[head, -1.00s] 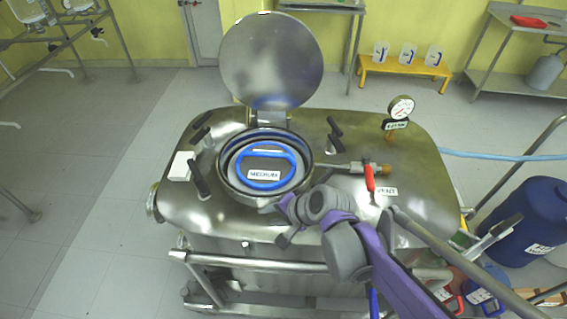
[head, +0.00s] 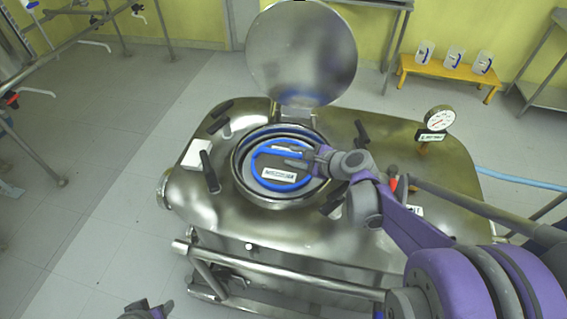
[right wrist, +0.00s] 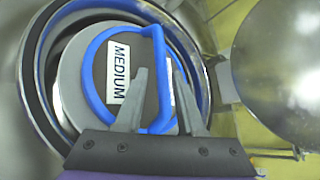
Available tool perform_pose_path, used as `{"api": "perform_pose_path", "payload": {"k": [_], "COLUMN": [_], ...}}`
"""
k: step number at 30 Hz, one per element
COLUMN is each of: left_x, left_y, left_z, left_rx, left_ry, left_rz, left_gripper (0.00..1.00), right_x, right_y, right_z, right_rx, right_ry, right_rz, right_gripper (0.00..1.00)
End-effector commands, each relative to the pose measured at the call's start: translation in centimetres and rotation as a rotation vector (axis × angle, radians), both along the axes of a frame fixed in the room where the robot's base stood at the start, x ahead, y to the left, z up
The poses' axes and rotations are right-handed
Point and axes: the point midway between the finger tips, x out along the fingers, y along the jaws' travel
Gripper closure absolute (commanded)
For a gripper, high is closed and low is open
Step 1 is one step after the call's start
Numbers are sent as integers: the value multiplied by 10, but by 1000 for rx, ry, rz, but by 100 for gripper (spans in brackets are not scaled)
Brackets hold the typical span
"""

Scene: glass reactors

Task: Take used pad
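A round grey lid or disc with a blue handle (head: 257,160) and a "MEDIUM" label sits in the open round port of the steel reactor (head: 270,235). The blue handle (right wrist: 158,60) also shows large in the right wrist view. My right gripper (head: 296,158) is over the disc, its fingers apart. In the right wrist view the handle's straight bar shows between the two fingers of the gripper (right wrist: 160,78); I cannot tell if they touch it. Nothing seen is clearly a used pad. A small part of my left gripper (head: 146,312) shows at the bottom edge.
The hinged steel cover (head: 302,55) stands open behind the port. Black clamp knobs, a white block (head: 197,154) and a pressure gauge (head: 439,118) are around it. Behind, a yellow bench (head: 450,71) holds white jugs.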

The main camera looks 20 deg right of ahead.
Motion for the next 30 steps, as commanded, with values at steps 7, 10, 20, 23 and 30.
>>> {"api": "perform_pose_path", "payload": {"k": [7, 10, 20, 23, 30], "left_x": [0, 0, 0, 0, 0], "left_y": [0, 0, 0, 0, 0], "left_z": [0, 0, 0, 0, 0], "left_rx": [0, 0, 0, 0, 0], "left_ry": [0, 0, 0, 0, 0], "left_rz": [0, 0, 0, 0, 0], "left_gripper": [50, 50, 50, 50, 50], "right_x": [25, 37, 45, 45, 45], "right_y": [9, 14, 17, 17, 17], "right_z": [-12, -19, -25, -25, -25], "right_rx": [-2, -1, -2, -2, -1], "right_ry": [0, 0, 1, 1, 0], "right_rz": [3, 3, 1, 1, 0], "right_gripper": [62, 62, 62, 73, 100]}}
